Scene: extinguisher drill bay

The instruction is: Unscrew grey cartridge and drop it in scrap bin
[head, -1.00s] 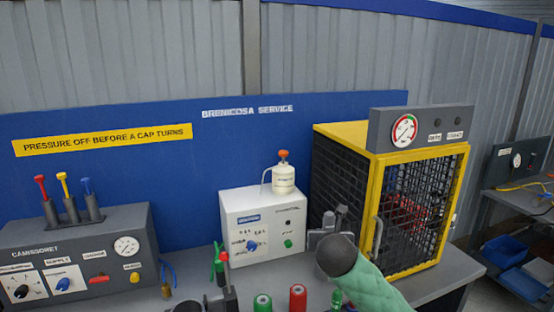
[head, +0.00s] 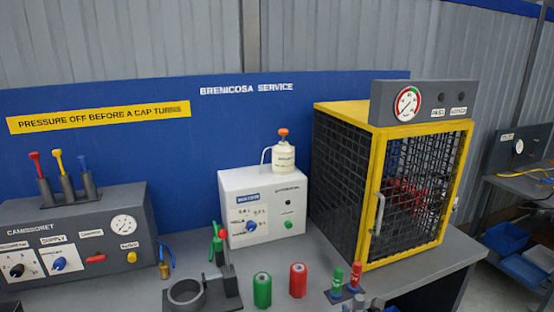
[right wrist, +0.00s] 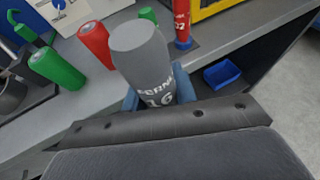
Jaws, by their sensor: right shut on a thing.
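The grey cartridge (right wrist: 142,60), a cylinder with white lettering on its side, stands out between the blue fingers of my right gripper (right wrist: 158,98) in the right wrist view. My right gripper is shut on it, in front of the bench edge. My left gripper is out of view. A blue bin (right wrist: 223,73) is low beyond the bench edge; I cannot tell if it is the scrap bin.
On the bench (head: 330,255) stand a green cylinder (head: 262,291), a red cylinder (head: 298,281) and an empty ring holder (head: 185,292). A small stand holds a green piece (head: 337,281) and a red piece (head: 355,276). A yellow-framed mesh cage (head: 376,200) stands at the right.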

